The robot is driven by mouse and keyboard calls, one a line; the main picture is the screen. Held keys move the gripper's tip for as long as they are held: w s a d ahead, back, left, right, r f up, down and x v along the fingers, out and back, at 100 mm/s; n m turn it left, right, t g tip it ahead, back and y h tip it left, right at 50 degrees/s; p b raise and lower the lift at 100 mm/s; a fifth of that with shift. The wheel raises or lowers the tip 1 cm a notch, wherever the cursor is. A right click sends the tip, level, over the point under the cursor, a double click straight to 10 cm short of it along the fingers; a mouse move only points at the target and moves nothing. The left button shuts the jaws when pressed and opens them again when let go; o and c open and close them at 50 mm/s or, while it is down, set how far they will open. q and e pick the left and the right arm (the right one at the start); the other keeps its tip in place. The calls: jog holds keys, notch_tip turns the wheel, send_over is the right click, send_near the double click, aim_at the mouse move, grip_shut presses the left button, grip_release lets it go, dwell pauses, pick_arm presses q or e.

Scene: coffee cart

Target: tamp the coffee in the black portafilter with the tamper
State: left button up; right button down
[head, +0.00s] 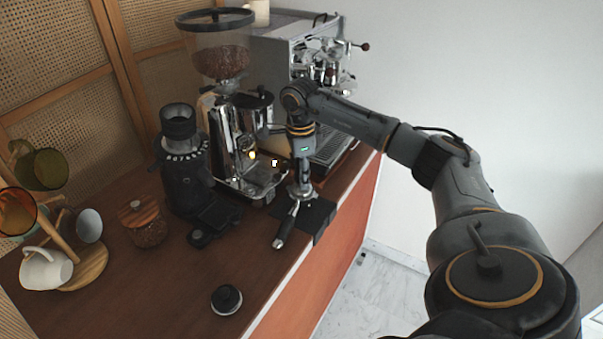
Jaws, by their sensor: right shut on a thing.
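The black portafilter (287,228) lies on the black tamping mat (323,218) at the counter's front edge, its handle pointing toward the lower left. My right gripper (302,181) points straight down over the portafilter's basket end. It is shut on the tamper, which is mostly hidden between the fingers and sits at or just above the basket. I cannot tell whether the tamper touches the coffee, and the coffee itself is hidden. My left gripper is not in view.
A grinder with a bean hopper (216,60), a black grinder (181,160) and an espresso machine (285,50) stand behind. A round black tool (227,299), a bean jar (147,225) and a mug stand (88,268) are at left. The front counter is mostly clear.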

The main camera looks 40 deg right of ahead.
jog(key=shift+s+f+b, duration=0.1)
jog(key=shift+f+b, duration=0.2)
jog(key=shift+f, duration=0.25)
dwell(0.8)
jog(key=shift+r, duration=0.2)
jog(key=shift+r+p, duration=0.4)
jog(key=shift+p, duration=0.1)
jog(key=shift+r+p, duration=0.65)
jog(key=shift+r, duration=0.3)
jog(key=shift+r, duration=0.15)
notch_tip(320, 180, up, 5)
jog(key=p, duration=0.4)
